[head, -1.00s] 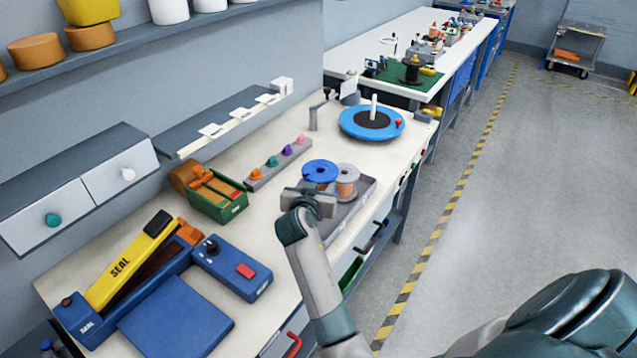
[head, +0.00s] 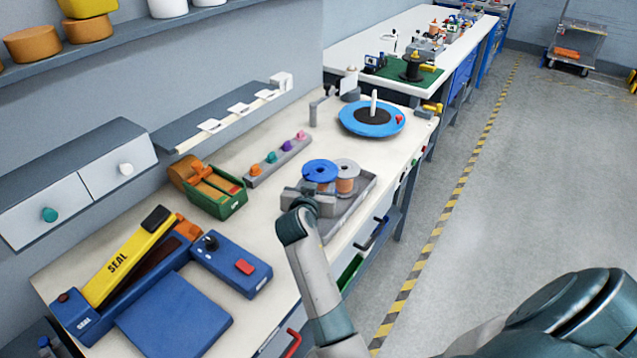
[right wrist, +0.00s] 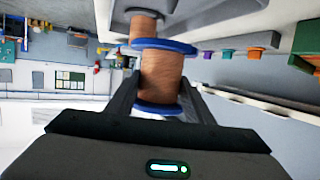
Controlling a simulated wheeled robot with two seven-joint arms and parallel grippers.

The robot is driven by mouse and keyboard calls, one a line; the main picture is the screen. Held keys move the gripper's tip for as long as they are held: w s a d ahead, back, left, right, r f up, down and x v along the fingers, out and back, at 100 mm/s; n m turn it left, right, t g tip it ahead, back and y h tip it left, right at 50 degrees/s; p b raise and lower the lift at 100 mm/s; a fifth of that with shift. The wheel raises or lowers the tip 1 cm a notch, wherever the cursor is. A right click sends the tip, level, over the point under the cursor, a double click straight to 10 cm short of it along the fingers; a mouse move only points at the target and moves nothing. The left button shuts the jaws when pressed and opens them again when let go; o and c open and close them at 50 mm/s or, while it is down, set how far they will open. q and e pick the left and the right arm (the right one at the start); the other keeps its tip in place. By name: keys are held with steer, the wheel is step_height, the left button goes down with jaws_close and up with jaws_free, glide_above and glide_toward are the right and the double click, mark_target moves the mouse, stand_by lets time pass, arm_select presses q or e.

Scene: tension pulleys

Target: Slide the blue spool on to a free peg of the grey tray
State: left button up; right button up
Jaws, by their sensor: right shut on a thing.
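The blue spool (head: 320,170) has blue flanges and copper-coloured winding. My right gripper (head: 316,193) is shut on it, and in the right wrist view the spool (right wrist: 161,76) is upright between the two fingers. The spool is at the grey tray (head: 366,194), over its left part. Whether a peg is inside the spool is hidden. A second spool with a pale grey flange (head: 346,168) stands in the tray close beside it. The tray's pegs cannot be made out. My left gripper is not in view.
A blue turntable with an upright white post (head: 372,118) stands behind the tray. A green bin (head: 222,200) and a strip of coloured knobs (head: 278,160) are to the left. A blue sealer (head: 180,285) lies nearer. The bench between is clear.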

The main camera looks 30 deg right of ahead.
steer(key=shift+f+b, duration=1.55)
steer(key=shift+f, duration=0.05)
stand_by(1.3)
steer(key=shift+f+b, duration=0.3)
steer(key=shift+f, duration=0.05)
steer(key=shift+f+b, duration=0.8)
steer(key=shift+f, duration=0.15)
steer(key=shift+w+a, duration=0.1)
steer(key=shift+a, duration=0.05)
